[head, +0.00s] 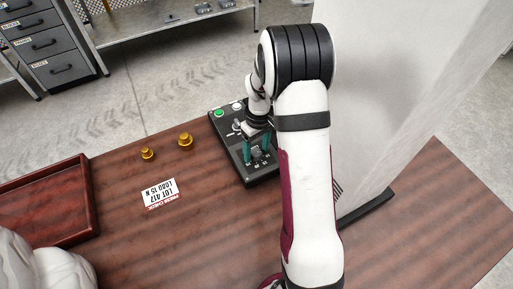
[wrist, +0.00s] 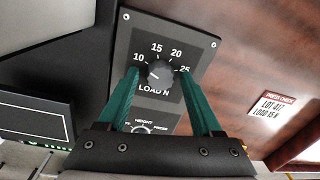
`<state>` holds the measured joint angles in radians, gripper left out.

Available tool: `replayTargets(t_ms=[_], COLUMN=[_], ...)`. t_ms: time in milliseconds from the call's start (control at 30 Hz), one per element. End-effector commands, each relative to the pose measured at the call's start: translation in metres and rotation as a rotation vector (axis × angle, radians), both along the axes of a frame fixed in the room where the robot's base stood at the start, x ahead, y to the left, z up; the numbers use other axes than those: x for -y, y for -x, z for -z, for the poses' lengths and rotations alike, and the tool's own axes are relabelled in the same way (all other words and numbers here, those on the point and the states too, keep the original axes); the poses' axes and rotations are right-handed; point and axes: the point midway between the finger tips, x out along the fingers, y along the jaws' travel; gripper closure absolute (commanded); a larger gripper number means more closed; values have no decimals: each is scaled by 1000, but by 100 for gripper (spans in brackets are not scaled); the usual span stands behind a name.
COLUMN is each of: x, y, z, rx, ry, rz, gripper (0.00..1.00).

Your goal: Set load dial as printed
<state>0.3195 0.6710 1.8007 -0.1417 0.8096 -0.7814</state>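The load dial (wrist: 161,74) is a dark round knob on a black panel (wrist: 205,46), marked 10, 15, 20, 25 and LOAD N. A pale mark shows on the knob's lower left side; the exact setting is hard to tell. My gripper (wrist: 159,71) is open, its two teal fingers on either side of the knob with visible gaps. In the head view my gripper (head: 257,148) is over the control box (head: 226,146), and the dial is hidden or too small there. A printed card (head: 160,193) reads LOT 417, LOAD 15 N; it also shows in the wrist view (wrist: 270,106).
A smaller HEIGHT dial (wrist: 143,128) is below the load dial, partly behind my gripper. A green button (head: 219,113) is on the box. Two brass weights (head: 185,139) and a red-brown tray (head: 84,207) are to the left. A pale column (head: 385,90) stands close on the right.

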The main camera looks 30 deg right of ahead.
Motion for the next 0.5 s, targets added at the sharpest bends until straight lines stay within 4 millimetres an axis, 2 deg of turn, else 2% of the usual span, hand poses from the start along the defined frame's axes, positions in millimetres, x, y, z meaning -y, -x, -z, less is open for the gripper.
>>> replayTargets(t_ms=[33,333,500], x=[0,0,0], y=[0,0,0], z=[0,0,0], rx=[0,0,0], ry=[0,0,0], rz=[0,0,2], gripper=[45,99,100])
